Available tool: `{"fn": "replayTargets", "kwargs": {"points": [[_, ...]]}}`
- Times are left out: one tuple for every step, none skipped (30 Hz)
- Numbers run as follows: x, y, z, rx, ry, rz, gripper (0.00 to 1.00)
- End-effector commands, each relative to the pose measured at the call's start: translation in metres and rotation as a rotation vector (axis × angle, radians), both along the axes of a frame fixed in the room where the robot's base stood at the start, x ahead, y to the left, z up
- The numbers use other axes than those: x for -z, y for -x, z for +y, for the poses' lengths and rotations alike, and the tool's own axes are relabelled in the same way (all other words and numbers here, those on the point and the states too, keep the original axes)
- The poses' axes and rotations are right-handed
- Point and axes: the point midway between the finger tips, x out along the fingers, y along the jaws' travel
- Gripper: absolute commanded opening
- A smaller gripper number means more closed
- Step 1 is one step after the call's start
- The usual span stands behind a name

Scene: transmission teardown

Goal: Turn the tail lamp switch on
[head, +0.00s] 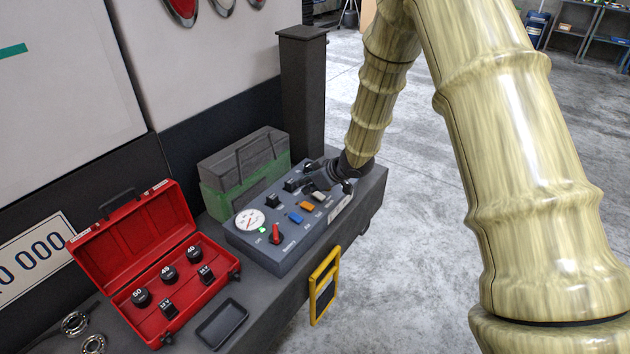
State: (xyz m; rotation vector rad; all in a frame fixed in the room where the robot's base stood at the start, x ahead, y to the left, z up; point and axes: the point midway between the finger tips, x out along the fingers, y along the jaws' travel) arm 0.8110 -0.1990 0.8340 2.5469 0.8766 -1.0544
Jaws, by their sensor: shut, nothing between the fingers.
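A grey control box (300,238) lies on the dark bench. It carries a round white gauge (249,220), a green light (262,230), a red lever (275,233), and a row of black switches, one of them the near black switch (272,201) and another the middle black switch (291,186). Blue, orange and white pieces sit in front of the switches. The labels are too small to read, so I cannot tell which switch is the tail lamp's. My gripper (309,185) is shut and empty, low over the far end of the box beside the black switches. Its fingers hide part of that end.
An open red case (148,258) with several black pieces stands left of the box. A grey-green case (243,170) and a dark post (303,95) stand behind. A black tray (222,323) lies in front. A yellow-framed item (325,285) hangs at the bench edge.

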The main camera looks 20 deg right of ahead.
Motion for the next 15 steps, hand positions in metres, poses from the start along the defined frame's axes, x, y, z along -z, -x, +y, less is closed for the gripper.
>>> {"fn": "replayTargets", "kwargs": {"points": [[0.006, -0.004, 0.004, -0.002, 0.001, 0.002, 0.00], [0.011, -0.002, 0.003, 0.000, 0.001, 0.003, 0.00], [0.016, -0.002, 0.002, 0.000, 0.001, 0.003, 0.00], [0.019, -0.002, 0.002, 0.000, 0.002, 0.002, 0.00], [0.023, -0.002, 0.002, -0.001, 0.002, 0.002, 0.00], [0.027, -0.002, 0.002, -0.001, 0.001, 0.002, 0.00], [0.029, -0.003, 0.002, 0.000, 0.001, 0.002, 0.00], [0.031, -0.003, 0.002, 0.001, 0.000, 0.001, 0.00], [0.034, -0.003, 0.002, 0.001, 0.000, 0.001, 0.00], [0.036, -0.003, 0.002, 0.000, 0.001, 0.002, 0.00], [0.038, -0.002, 0.002, 0.000, 0.001, 0.002, 0.00], [0.040, -0.002, 0.002, 0.000, 0.001, 0.002, 0.00], [0.041, -0.002, 0.002, -0.001, 0.001, 0.000, 0.00], [0.042, -0.002, 0.002, -0.001, 0.001, 0.000, 0.00], [0.043, -0.002, 0.002, -0.001, 0.001, 0.000, 0.00]]}}
